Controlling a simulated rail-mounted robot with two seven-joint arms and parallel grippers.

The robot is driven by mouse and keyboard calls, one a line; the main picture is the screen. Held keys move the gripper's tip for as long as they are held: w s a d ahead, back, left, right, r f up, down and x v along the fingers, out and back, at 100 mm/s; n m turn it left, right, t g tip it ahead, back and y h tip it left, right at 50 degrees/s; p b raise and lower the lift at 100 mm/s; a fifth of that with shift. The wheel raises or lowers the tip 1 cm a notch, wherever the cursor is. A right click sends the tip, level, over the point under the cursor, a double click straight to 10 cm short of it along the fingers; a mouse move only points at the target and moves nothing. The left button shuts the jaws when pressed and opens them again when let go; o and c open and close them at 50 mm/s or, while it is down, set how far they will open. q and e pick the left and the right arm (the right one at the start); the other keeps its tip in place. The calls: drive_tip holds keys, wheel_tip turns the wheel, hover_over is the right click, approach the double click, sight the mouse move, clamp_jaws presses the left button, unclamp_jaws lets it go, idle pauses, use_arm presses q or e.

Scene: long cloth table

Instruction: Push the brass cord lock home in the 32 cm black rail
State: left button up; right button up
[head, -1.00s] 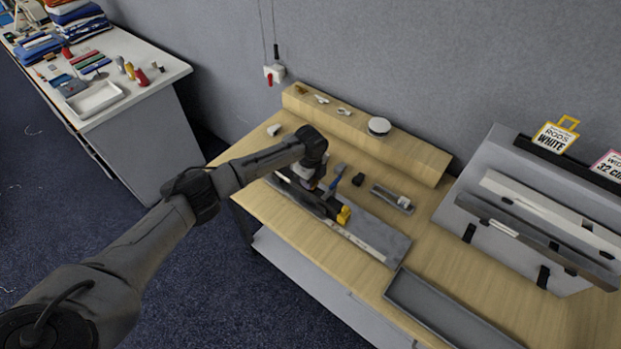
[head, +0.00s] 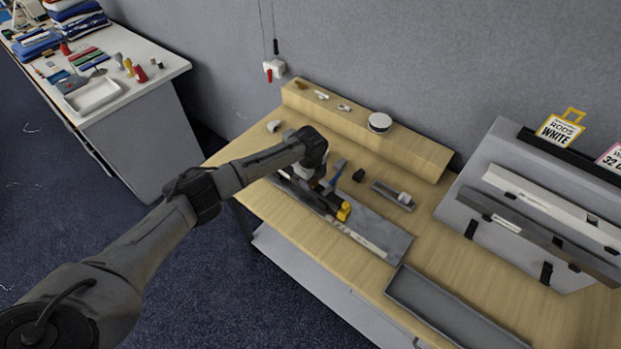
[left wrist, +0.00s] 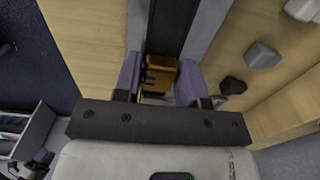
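The black rail (head: 322,203) lies lengthwise on a grey plate on the wooden bench; its near end is by a yellow block (head: 344,211). In the left wrist view the black rail (left wrist: 172,25) runs away from me, and the brass cord lock (left wrist: 160,73) is at its near end. My left gripper (head: 312,183) is low over the rail's far-left part. In the left wrist view its two purple fingers (left wrist: 159,80) stand on either side of the brass lock and appear closed against it. How deep the lock is in the rail is hidden. My right gripper is out of view.
A grey tray (head: 445,310) is at the bench's front right. A sloped rack (head: 480,235) holds rails at right. A wooden ledge (head: 400,150) runs along the back.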

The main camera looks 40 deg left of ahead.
use_arm(q)
drive_tip(key=o, duration=0.4)
drive_tip(key=shift+r, duration=0.1)
wheel_tip(320, 180, up, 14)
drive_tip(key=shift+f+b, duration=0.15)
drive_tip(key=shift+b, duration=0.3)
idle(0.5)
